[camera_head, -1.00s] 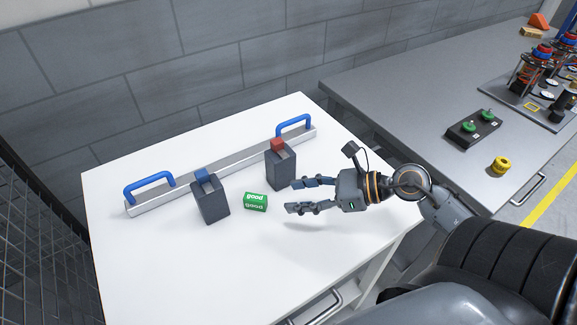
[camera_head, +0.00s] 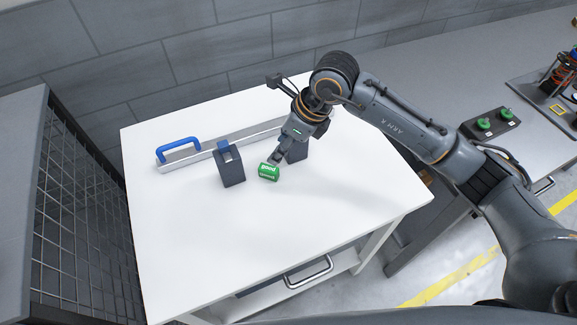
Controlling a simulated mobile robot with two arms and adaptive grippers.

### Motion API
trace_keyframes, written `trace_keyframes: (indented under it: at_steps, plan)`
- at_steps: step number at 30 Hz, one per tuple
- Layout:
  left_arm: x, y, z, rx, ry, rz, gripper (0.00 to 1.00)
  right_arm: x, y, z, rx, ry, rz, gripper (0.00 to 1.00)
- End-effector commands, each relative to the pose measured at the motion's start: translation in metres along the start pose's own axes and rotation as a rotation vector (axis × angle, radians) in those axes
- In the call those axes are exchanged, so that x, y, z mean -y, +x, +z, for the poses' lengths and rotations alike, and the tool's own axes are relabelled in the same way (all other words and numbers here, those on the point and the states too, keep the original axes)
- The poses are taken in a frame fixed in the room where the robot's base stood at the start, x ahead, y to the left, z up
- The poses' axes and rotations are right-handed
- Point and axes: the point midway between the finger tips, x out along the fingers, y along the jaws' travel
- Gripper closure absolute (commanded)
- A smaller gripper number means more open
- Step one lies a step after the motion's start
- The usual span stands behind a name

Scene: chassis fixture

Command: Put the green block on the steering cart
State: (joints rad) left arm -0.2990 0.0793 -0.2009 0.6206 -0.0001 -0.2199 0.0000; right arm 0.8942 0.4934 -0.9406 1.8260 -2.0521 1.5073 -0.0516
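The green block (camera_head: 269,172), marked "good", is on the white table (camera_head: 310,220), just right of a dark stand with a blue top (camera_head: 231,167). My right gripper (camera_head: 277,159) comes down from the upper right, with its fingers at the block's far upper side. The fingers are partly hidden, and I cannot tell whether they grip the block or only touch it. My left gripper is not in view. No thing in view can be clearly made out as the steering cart.
A metal bar with a blue handle (camera_head: 179,149) lies behind the stand. Another dark stand (camera_head: 297,152) is mostly hidden by my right gripper. A mesh-sided cabinet (camera_head: 75,220) stands left. A grey bench (camera_head: 440,70) with a green-button box (camera_head: 491,123) stands right. The white table's front is clear.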

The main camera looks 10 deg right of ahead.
Motion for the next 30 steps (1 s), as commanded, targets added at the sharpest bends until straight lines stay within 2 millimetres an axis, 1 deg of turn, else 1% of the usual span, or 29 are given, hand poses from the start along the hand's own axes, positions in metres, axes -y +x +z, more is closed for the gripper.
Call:
trace_keyframes:
  at_steps: [2,5,12,15,18,23,27,30]
  plan:
    - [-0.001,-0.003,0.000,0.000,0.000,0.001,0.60,0.004,-0.003,0.002,-0.027,-0.005,-0.024,0.51]
    - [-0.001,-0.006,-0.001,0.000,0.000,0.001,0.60,0.005,0.006,0.002,-0.039,-0.002,-0.030,0.51]
    - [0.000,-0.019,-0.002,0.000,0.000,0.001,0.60,0.006,0.052,0.000,-0.037,-0.002,-0.028,0.51]
    - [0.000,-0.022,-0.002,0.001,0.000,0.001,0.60,0.007,0.068,0.000,-0.035,-0.002,-0.029,0.51]
    - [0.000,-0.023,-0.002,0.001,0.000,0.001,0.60,0.007,0.078,-0.001,-0.034,-0.003,-0.029,0.51]
    - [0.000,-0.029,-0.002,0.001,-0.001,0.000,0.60,0.009,0.087,-0.003,-0.035,-0.003,-0.030,0.51]
    - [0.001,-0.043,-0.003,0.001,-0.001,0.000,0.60,0.012,0.105,-0.007,-0.037,-0.001,-0.028,0.51]
    - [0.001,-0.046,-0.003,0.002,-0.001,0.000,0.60,0.013,0.121,-0.008,-0.034,-0.003,-0.027,0.51]
